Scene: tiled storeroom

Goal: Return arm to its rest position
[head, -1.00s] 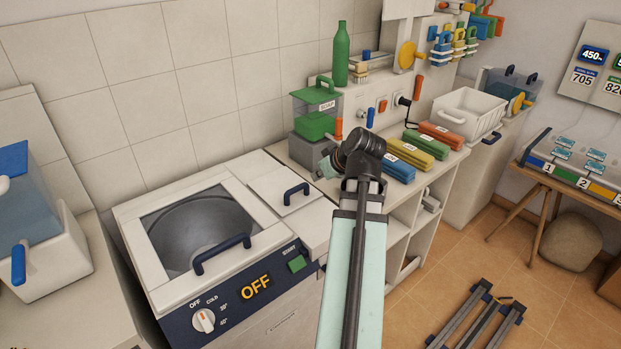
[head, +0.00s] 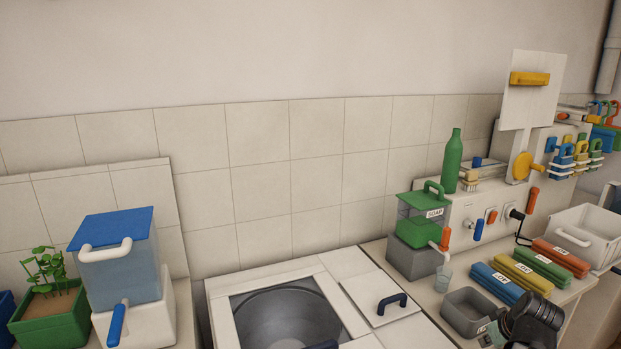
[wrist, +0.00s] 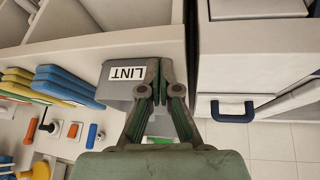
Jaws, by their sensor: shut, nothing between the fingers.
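My gripper (wrist: 158,82) shows in the wrist view with its two fingers together and nothing between them. A grey box labelled LINT (wrist: 116,84) is behind and left of the fingertips in that view; I cannot tell whether they touch it. In the head view, the dark joint of my arm (head: 537,318) is at the lower right, in front of the counter. The grey lint box (head: 463,318) stands just left of it there. The rest of my arm is cut off by the bottom edge.
A washer (head: 240,319) with an open round drum is at the bottom centre. A blue-lidded water tank (head: 116,278) and a potted plant (head: 50,318) are left.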

